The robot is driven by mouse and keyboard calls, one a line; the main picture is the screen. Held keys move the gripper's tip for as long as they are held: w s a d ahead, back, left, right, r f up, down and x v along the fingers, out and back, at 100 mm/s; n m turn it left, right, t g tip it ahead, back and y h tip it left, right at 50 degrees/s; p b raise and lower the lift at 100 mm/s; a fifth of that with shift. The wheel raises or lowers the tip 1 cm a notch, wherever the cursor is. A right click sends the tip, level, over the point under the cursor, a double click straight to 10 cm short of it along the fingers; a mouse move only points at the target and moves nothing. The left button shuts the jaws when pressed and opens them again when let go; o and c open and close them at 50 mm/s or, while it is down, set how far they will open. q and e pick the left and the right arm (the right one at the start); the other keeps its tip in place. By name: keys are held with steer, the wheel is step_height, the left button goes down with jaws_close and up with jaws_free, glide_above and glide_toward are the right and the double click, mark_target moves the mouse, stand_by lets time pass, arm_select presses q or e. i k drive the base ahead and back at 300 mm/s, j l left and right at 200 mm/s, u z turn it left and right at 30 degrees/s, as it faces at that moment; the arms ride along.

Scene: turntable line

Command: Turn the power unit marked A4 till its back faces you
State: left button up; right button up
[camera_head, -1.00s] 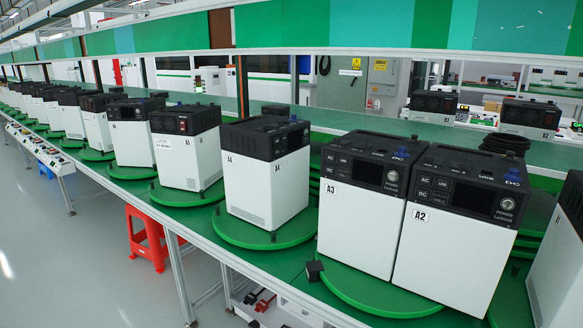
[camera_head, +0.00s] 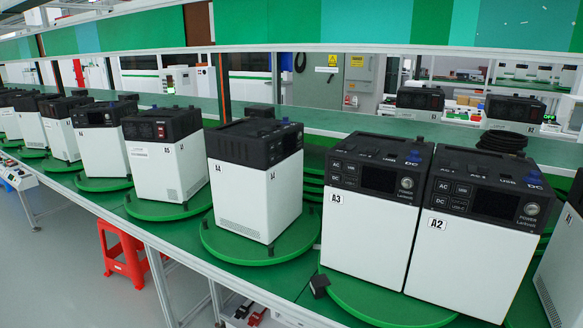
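The power unit marked A4 (camera_head: 240,200) stands upright on a round green turntable (camera_head: 225,248) in the middle of the line. It has a white body and a black top (camera_head: 250,142). One vertical corner points roughly toward me. Its wider left face has a vent grille low down, and its narrower right face is seen at a slant. An A4 label shows on each of these two faces. Black fittings show on the top's right side, too small to make out. Its other two sides are hidden. Neither of my grippers is in view.
Units A3 (camera_head: 365,235) and A2 (camera_head: 465,250) stand close together to the right, screens toward me, on a green turntable (camera_head: 375,310) with a small black block (camera_head: 319,285) at its edge. Unit A5 (camera_head: 165,170) stands left. A red stool (camera_head: 122,250) is below the bench.

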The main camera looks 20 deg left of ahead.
mark_target(228, 246)
steer(key=j+z, duration=0.25)
steer(key=j, duration=0.7)
steer(key=j+z, duration=0.25)
steer(key=j, duration=0.75)
steer(key=k+j+z, duration=0.1)
steer(key=j+z, duration=0.15)
steer(key=j, duration=0.75)
steer(key=k+j, duration=0.1)
steer(key=j, duration=1.35)
steer(key=k+j, duration=0.15)
steer(key=j, duration=0.55)
steer(key=k+j+u, duration=0.1)
steer(key=u, duration=0.4)
steer(key=k+j+u, duration=0.1)
steer(key=u, duration=0.35)
